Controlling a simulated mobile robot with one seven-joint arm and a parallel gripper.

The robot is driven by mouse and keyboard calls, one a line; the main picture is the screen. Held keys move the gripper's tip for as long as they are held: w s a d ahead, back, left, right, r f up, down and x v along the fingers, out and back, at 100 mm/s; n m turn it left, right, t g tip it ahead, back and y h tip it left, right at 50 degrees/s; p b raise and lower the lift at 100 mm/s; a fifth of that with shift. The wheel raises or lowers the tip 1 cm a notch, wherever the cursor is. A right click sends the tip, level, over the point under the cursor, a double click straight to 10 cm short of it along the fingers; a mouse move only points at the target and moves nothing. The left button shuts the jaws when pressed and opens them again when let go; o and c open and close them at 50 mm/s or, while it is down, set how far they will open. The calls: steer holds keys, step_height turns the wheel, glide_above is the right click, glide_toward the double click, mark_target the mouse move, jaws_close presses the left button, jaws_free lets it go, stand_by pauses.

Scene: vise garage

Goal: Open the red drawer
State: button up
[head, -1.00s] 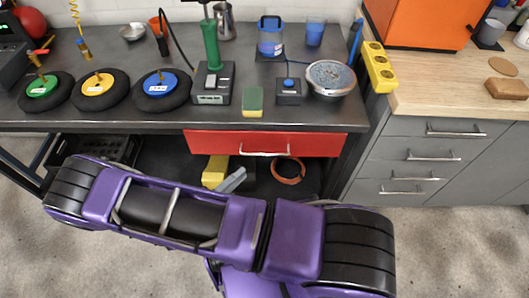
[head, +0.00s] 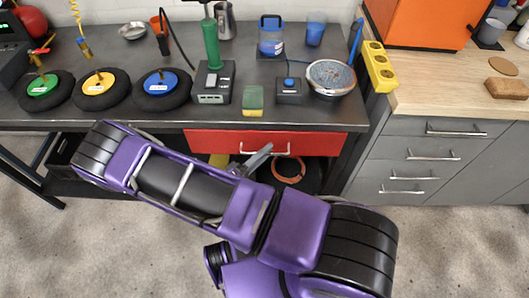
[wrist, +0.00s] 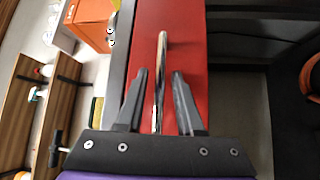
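The red drawer (head: 215,142) sits under the front edge of the dark workbench, its front looking flush with the bench. Its silver bar handle (head: 284,152) runs across the front. In the wrist view the red drawer (wrist: 190,50) fills the middle, with the handle (wrist: 161,60) standing out from it. My gripper (wrist: 158,78) is open, with one dark finger on each side of the handle and a gap to both. In the head view my gripper (head: 256,158) shows near the handle's left part, partly hidden behind my arm.
The dark workbench (head: 330,115) carries several wheels, a green tool, a sponge (head: 253,98) and a metal bowl (head: 331,76). Grey drawers (head: 410,160) stand to the right. An orange ring (head: 289,170) lies on the shelf below. Floor is clear in front.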

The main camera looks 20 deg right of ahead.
jaws_close()
stand_by(1.2)
